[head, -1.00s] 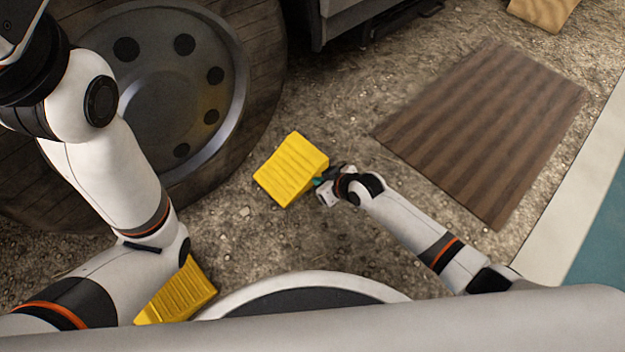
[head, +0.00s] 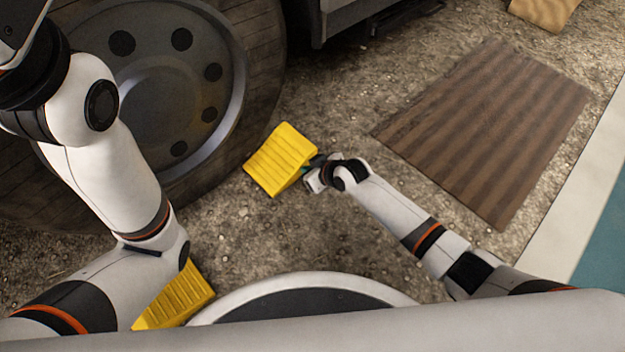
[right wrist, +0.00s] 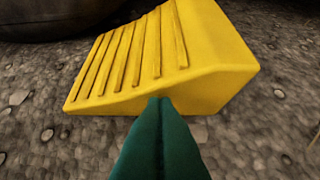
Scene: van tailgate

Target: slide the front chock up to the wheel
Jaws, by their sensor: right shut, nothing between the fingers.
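The yellow chock (head: 280,159) lies on the gravel just right of the big wheel (head: 165,95) in the head view. Its near edge is close to the tyre; I cannot tell whether they touch. My right gripper (head: 307,170) is shut and empty, with its tips at the chock's right side. In the right wrist view the green fingertips (right wrist: 162,110) are together against or just short of the chock's side face (right wrist: 190,88). The tyre shows dark at the top left there. My left arm crosses the left of the head view; its gripper is out of sight.
A second yellow chock (head: 178,298) lies at the lower left, partly behind my left arm. A brown ribbed board (head: 490,130) lies on the gravel at the right. A tan block (head: 545,10) sits at the top right. Gravel below the front chock is clear.

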